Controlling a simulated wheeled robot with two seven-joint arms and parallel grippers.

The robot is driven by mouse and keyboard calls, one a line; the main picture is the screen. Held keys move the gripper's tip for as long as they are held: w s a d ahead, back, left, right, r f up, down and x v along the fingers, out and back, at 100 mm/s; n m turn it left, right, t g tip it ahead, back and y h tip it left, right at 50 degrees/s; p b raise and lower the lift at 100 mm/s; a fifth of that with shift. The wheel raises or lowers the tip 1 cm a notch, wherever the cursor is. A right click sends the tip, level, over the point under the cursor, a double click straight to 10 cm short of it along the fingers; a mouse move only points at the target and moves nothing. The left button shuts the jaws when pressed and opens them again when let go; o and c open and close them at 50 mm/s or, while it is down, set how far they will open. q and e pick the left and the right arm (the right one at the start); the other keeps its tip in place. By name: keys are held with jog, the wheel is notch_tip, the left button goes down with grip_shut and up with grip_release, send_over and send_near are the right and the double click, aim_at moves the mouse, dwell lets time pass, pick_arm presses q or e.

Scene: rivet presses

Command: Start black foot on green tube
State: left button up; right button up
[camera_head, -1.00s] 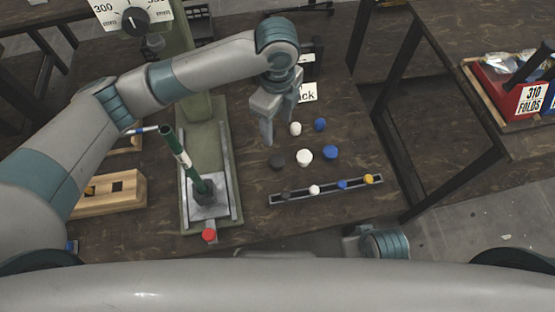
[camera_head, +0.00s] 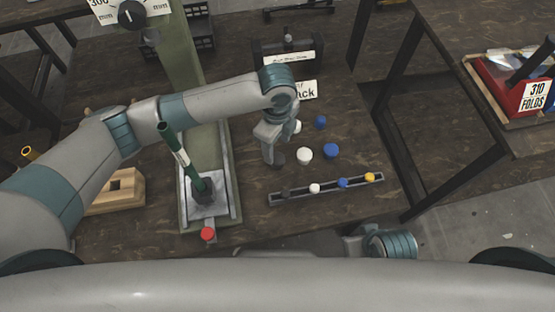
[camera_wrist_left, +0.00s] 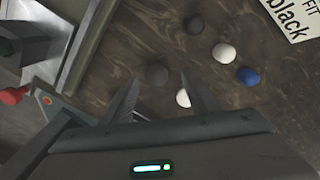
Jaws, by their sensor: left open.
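The green tube (camera_head: 173,143) with a white label leans tilted in the press bed at the left, its lower end in a dark holder (camera_head: 203,190). A dark round foot (camera_head: 277,158) sits on the table beneath my left gripper (camera_head: 270,148). In the left wrist view, my open left gripper (camera_wrist_left: 158,82) has this black foot (camera_wrist_left: 156,75) between its fingertips in the picture; I cannot tell whether they touch it. A second black foot (camera_wrist_left: 195,25) lies farther off and is hidden behind the gripper in the head view. My right gripper is not in view.
White (camera_head: 304,153) and blue (camera_head: 331,150) round pieces lie close right of the gripper. A rail (camera_head: 327,191) holds dark, white, blue and yellow pieces. The press has a red button (camera_head: 207,234) in front. A wooden block (camera_head: 118,194) stands left; a sign (camera_head: 299,90) stands behind.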

aim_at(277, 159)
pick_arm(q)
jog(key=shift+f, duration=0.45)
jog(key=shift+s+f+b, duration=0.15)
jog(key=shift+s+f, duration=0.1)
jog(key=shift+f, duration=1.05)
jog(key=shift+s+f+b, duration=0.15)
jog(key=shift+s+f, duration=0.1)
jog(key=shift+f, duration=1.05)
jog(key=c, duration=1.1)
